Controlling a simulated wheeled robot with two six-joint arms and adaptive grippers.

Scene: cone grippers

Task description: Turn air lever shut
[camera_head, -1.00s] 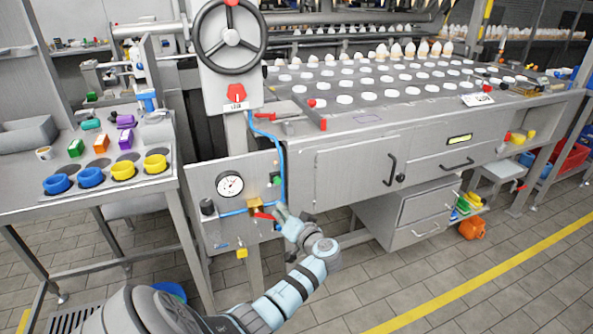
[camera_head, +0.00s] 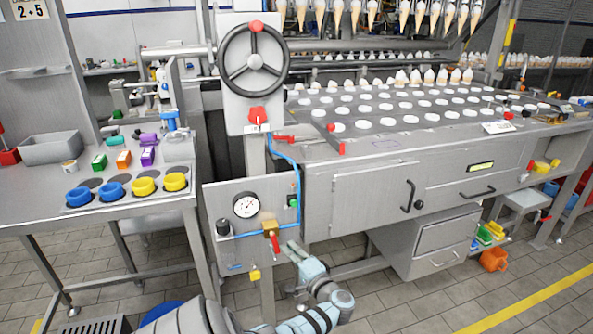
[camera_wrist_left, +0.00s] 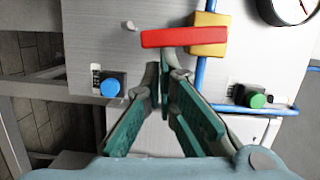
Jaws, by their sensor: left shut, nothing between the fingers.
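The red air lever (camera_head: 274,243) sits on a brass valve (camera_head: 269,229) on the grey panel (camera_head: 215,205). It hangs down, crosswise to the blue pipe (camera_head: 248,234). My right gripper is not in view.
A pressure gauge (camera_head: 246,205) and a black knob (camera_head: 223,227) are on the panel. A green button (camera_wrist_left: 257,100) and blue knob (camera_wrist_left: 113,86) flank my fingers. A handwheel (camera_head: 254,62) stands above. A cabinet door (camera_head: 372,199) is to the right.

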